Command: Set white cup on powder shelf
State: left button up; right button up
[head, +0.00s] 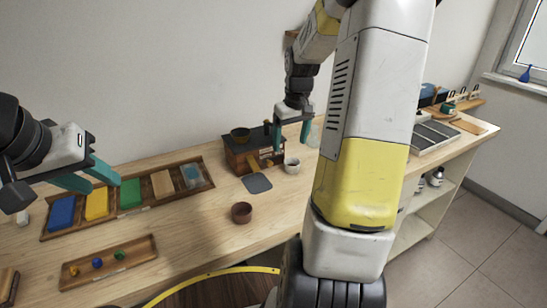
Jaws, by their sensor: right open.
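A small white cup (292,166) stands upright on the wooden table, just right of a small dark wooden stand (238,156). A dark bowl sits on top of that stand. I cannot tell for sure which piece is the powder shelf. My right gripper (291,143) has teal fingers pointing down and apart, above the table near the cup and stand. It is open and empty, and the cup is below its fingers. My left gripper (92,180) is at the far left, with its teal fingers apart and empty, above the tray of coloured blocks.
A long wooden tray (148,205) holds blue, yellow, green and other blocks. A smaller tray (140,252) holds small coloured pieces. A brown cup (241,212) and grey mat (257,183) lie mid-table. Shelves with bottles (437,177) are at right. My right arm hides part of the table.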

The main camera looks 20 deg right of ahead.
aim_at(293, 162)
jog(key=d+f, duration=0.1)
jog(key=f, duration=0.1)
jog(key=w+d+f, duration=0.1)
jog(key=shift+w+d+f, duration=0.1)
jog(key=shift+w+f, duration=0.05)
jog(key=shift+f, duration=0.25)
jog(key=f, duration=0.4)
jog(key=w+f, duration=0.1)
jog(key=f, duration=0.2)
jog(key=shift+w, duration=0.1)
jog(key=shift+r, duration=0.1)
jog(key=c, duration=1.6)
